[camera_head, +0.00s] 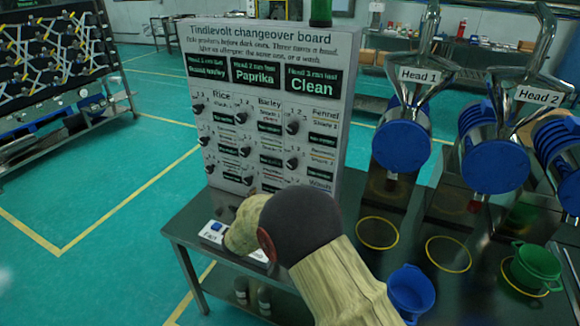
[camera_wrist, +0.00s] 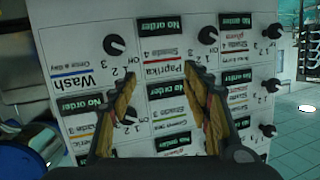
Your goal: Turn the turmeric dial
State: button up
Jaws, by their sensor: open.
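The changeover board (camera_head: 352,75) stands on the table, with black dials in rows beside printed product names. In the wrist view, the board (camera_wrist: 75,20) looks upside down and fills most of the picture. My gripper (camera_wrist: 160,74) is open, its fingers spread in front of the board. One dial (camera_wrist: 128,115) shows close beside the left finger; whether they touch is unclear. The Wash dial (camera_wrist: 114,44) and the Paprika dial (camera_wrist: 208,34) show beyond the fingertips. I cannot read a turmeric label for certain. In the head view my arm hides the gripper.
A blue-button box (camera_head: 212,236) lies on the dark table (camera_head: 185,232) before the board. Sieve heads with blue drums (camera_head: 402,147) stand at the right. A blue bucket (camera_head: 411,292) and a green one (camera_head: 536,266) stand near them. Open floor lies left.

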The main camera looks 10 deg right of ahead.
aim_at(291, 165)
jog(key=s+d+r+m+h, duration=0.1)
jog(key=d+r+m+h, duration=0.1)
jog(key=d+r+h, duration=0.5)
jog(key=w+d, duration=0.1)
jog(key=w, duration=0.1)
jog(key=w+d+y+b, duration=0.1)
jog(key=w, duration=0.1)
jog(key=w+d+r+y+b, duration=0.1)
jog(key=w, duration=0.1)
jog(key=shift+d+t, duration=0.2)
jog(key=shift+t, duration=0.1)
jog(key=shift+r, duration=0.1)
jog(key=shift+c, duration=1.1)
jog(key=c, duration=0.9)
